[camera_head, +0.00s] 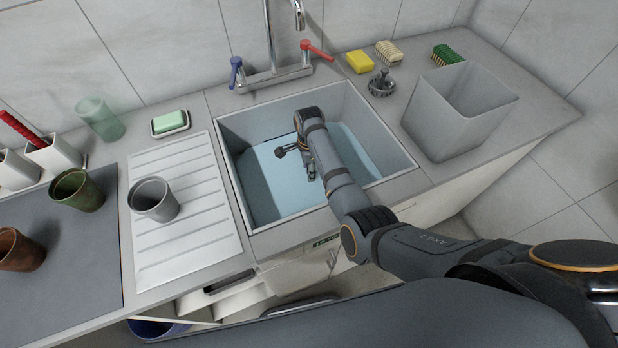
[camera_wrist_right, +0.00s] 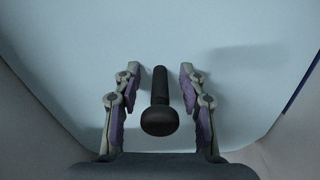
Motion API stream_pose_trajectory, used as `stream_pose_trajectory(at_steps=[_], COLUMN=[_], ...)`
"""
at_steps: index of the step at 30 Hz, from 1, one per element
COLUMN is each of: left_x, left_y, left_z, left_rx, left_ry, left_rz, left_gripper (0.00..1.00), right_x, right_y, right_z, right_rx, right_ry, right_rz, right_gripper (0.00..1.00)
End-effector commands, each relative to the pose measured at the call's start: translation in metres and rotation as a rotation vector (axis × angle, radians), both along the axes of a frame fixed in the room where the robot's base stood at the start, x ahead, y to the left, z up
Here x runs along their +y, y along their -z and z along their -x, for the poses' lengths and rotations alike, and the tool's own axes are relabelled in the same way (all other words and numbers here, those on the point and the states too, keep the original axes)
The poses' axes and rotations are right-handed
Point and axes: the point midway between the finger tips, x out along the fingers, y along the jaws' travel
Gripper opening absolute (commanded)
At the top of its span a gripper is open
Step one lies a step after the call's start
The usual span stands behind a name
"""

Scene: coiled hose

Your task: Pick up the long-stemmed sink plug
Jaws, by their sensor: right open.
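The long-stemmed sink plug (camera_wrist_right: 160,105) is black, with a long stem and a round knob end. In the right wrist view it is between the two open fingers of my right gripper (camera_wrist_right: 158,95), with a gap on each side. In the head view the plug (camera_head: 281,151) shows as a dark piece beside my right gripper (camera_head: 309,172), inside the sink (camera_head: 233,178). My right gripper is low in the sink, pointing down. Part of the plug is hidden by the gripper. My left gripper does not show.
A tap (camera_head: 272,76) with blue and red handles stands behind the sink. A grey bin (camera_head: 455,115), yellow sponge (camera_head: 359,62), brushes and a strainer (camera_head: 381,84) are on the right. A grey cup (camera_head: 153,200) stands on the drainboard (camera_head: 205,240). The sink walls surround my gripper.

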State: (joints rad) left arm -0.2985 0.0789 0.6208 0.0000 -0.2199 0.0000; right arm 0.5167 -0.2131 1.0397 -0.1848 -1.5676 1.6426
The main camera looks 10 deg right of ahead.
Motion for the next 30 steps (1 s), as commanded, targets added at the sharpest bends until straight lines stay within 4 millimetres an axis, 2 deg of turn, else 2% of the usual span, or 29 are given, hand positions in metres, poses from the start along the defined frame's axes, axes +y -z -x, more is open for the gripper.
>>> stream_pose_trajectory(at_steps=[1, 8, 17, 30], left_x=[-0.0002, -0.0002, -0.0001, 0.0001], left_y=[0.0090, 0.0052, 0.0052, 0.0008], left_z=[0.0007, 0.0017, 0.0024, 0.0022], left_rx=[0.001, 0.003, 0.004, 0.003], left_ry=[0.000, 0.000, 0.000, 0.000], left_rz=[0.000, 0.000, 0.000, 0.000], left_gripper=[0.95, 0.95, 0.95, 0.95], right_x=[0.0002, 0.0002, 0.0002, -0.0004], right_y=[0.0076, 0.0036, 0.0038, -0.0004], right_z=[-0.0005, -0.0003, -0.0003, -0.0004], right_rx=[-0.002, -0.001, -0.001, -0.001], right_ry=[0.000, 0.000, 0.000, -0.001], right_rz=[0.000, 0.000, 0.000, 0.000], right_gripper=[0.41, 0.40, 0.00, 0.00])
